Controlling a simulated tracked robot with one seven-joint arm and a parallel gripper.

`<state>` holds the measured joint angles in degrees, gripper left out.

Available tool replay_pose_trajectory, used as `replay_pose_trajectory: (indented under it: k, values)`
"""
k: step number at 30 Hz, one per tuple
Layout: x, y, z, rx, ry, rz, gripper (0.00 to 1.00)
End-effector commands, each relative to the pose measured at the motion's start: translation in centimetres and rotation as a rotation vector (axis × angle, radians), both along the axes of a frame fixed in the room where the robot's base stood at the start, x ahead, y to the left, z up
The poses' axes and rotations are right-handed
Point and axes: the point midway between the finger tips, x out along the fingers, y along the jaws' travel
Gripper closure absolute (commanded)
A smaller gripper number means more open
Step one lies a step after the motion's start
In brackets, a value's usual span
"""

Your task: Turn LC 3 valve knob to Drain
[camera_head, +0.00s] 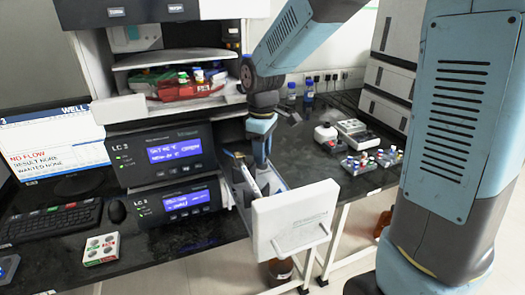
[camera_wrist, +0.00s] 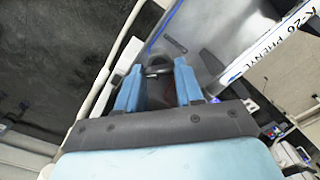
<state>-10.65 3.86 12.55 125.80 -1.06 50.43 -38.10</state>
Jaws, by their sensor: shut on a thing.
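Two stacked LC units, the upper (camera_head: 155,150) and the lower (camera_head: 172,203), stand on the bench with lit blue displays. Their small labels are hard to tell apart. A white-fronted drawer (camera_head: 291,219) sticks out to their right. My gripper (camera_head: 262,178) reaches down into or just above this drawer. In the wrist view my gripper (camera_wrist: 158,72) has its two blue fingers around a small dark part (camera_wrist: 153,71), which looks like the valve knob. It is mostly hidden between the fingers. The knob's position marks cannot be read.
A monitor (camera_head: 52,142) reads "NO FLOW"; a keyboard (camera_head: 55,222) lies below it. A small button box (camera_head: 101,249) sits at the front edge. Vial trays (camera_head: 371,162) and blue-capped bottles (camera_head: 308,90) stand to the right. A long labelled column (camera_wrist: 262,49) lies near my gripper.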

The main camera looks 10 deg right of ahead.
Motion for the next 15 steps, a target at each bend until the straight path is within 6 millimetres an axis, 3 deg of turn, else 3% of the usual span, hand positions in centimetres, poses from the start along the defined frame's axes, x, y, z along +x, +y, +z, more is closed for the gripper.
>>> replay_pose_trajectory:
  k: [2, 3, 10, 15]
  values:
    - [0.07, -0.08, 0.05, -0.001, -0.002, 0.0, 0.94]
    - [0.07, -0.08, 0.05, -0.001, -0.002, 0.0, 0.6]
    - [0.03, -0.05, 0.02, 0.0, -0.001, -0.001, 0.38]
    - [0.01, -0.04, 0.01, 0.0, 0.0, -0.001, 0.38]
